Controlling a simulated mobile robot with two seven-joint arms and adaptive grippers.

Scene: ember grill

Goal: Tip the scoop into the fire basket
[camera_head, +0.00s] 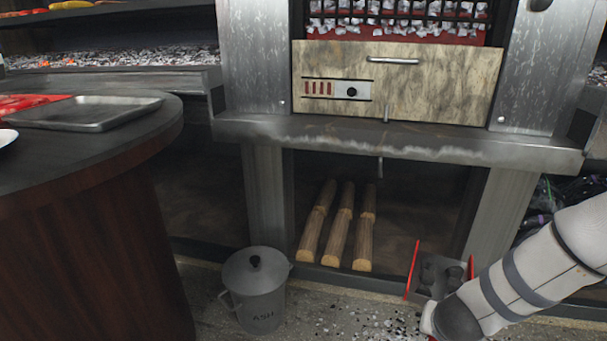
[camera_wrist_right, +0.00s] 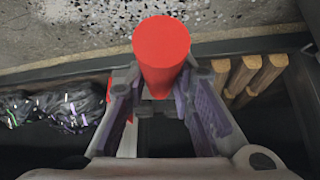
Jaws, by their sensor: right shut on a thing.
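The scoop (camera_head: 437,277) is at the lower right of the head view, low in front of the stand's right leg. It has red edges and a grey pan with several dark lumps in it. My right gripper (camera_wrist_right: 158,92) is shut on the scoop's red handle (camera_wrist_right: 162,48), which fills the middle of the wrist view. In the head view my right forearm hides most of that gripper. The fire basket (camera_head: 395,20) is at the top of the head view, with dark bars and pale coals over a red glow. My left gripper is not in view.
A stone-faced drawer (camera_head: 440,75) and a metal ledge (camera_head: 400,142) lie below the basket. Logs (camera_head: 340,235) lie under the ledge. An ash bucket (camera_head: 257,295) stands left of the scoop. A round counter (camera_head: 100,150) with a metal tray (camera_head: 90,112) is at left.

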